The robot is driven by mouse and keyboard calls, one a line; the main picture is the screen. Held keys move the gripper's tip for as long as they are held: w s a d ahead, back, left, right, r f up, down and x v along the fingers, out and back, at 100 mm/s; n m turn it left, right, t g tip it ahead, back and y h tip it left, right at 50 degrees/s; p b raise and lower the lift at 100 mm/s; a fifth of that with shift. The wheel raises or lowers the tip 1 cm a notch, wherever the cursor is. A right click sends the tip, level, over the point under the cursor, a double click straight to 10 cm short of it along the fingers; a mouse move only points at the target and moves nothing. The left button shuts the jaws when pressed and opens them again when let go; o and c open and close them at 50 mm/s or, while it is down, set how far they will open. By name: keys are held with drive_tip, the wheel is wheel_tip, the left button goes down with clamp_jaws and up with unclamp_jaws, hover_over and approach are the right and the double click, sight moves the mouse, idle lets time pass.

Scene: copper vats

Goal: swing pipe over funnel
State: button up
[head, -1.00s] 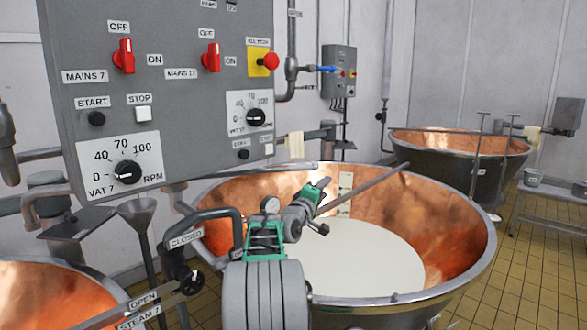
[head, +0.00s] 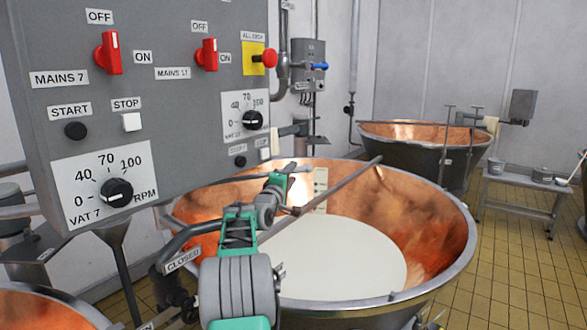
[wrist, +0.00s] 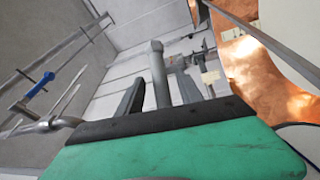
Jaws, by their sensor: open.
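My gripper (head: 286,174), small in the head view, points away over the vat's back rim, right of the funnel. In the wrist view my gripper (wrist: 159,82) has its two dark fingers apart. A grey upright pipe (wrist: 157,64) shows between or beyond them; contact cannot be told.
The copper vat (head: 440,205) with pale liquid lies in front, a bar (head: 345,183) crossing it. The control panel (head: 170,95) hangs close at upper left. Another vat (head: 410,150) and a bench (head: 520,180) stand behind. Tiled floor at right is open.

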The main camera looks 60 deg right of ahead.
drive_tip(key=shift+w+d+r+p, duration=0.1)
drive_tip(key=shift+d+p, duration=0.05)
drive_tip(key=shift+d, duration=0.6)
drive_tip(key=shift+w+d+r+p, duration=0.1)
drive_tip(key=shift+d+p, duration=0.05)
drive_tip(key=shift+d, duration=0.55)
drive_tip(key=shift+s, duration=0.1)
clamp_jaws()
